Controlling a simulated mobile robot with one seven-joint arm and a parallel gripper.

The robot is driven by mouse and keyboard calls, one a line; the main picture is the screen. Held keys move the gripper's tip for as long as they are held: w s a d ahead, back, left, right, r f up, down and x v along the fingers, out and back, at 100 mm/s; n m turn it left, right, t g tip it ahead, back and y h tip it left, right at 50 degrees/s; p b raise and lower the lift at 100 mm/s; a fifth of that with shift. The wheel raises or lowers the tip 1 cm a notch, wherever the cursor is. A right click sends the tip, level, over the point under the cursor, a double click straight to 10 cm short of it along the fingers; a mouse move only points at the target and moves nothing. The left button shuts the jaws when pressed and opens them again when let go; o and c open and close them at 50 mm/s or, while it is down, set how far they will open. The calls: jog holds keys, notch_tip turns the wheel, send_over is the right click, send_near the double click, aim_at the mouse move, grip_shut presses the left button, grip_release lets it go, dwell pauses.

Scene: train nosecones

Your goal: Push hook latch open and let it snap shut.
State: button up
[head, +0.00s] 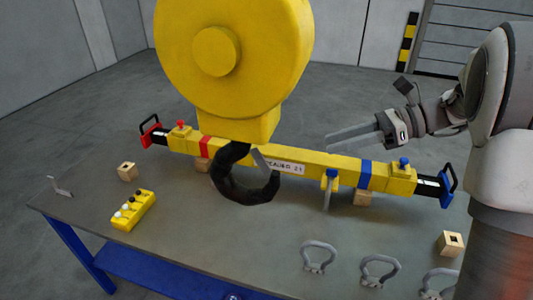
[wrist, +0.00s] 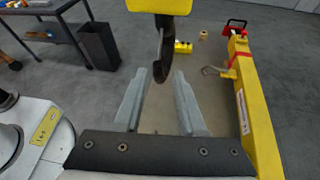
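A large black hook (head: 232,185) hangs below a yellow hoist block (head: 282,45) in the head view. A grey latch (head: 262,160) slants across the hook's mouth from the upper right; its lower end is near the hook's tip, but I cannot tell if they touch. My gripper (head: 334,140) is right of the hook and latch, above the yellow beam, apart from them. In the wrist view my gripper (wrist: 161,75) is open and empty. The hook (wrist: 164,50) shows edge-on beyond the gap between the fingertips. The latch is hard to make out there.
The yellow beam (head: 330,168) runs across the table (head: 180,245) behind the hook. Grey shackles (head: 320,257) lie at the front right. A yellow button box (head: 133,210) and wooden blocks (head: 127,171) sit at left. A dark bin (wrist: 98,46) stands on the floor.

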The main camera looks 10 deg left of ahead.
aim_at(262, 162)
jog(key=x, duration=1.7)
jog(key=shift+a+p, duration=0.25)
jog(key=shift+p, duration=0.15)
grip_shut()
dwell(0.5)
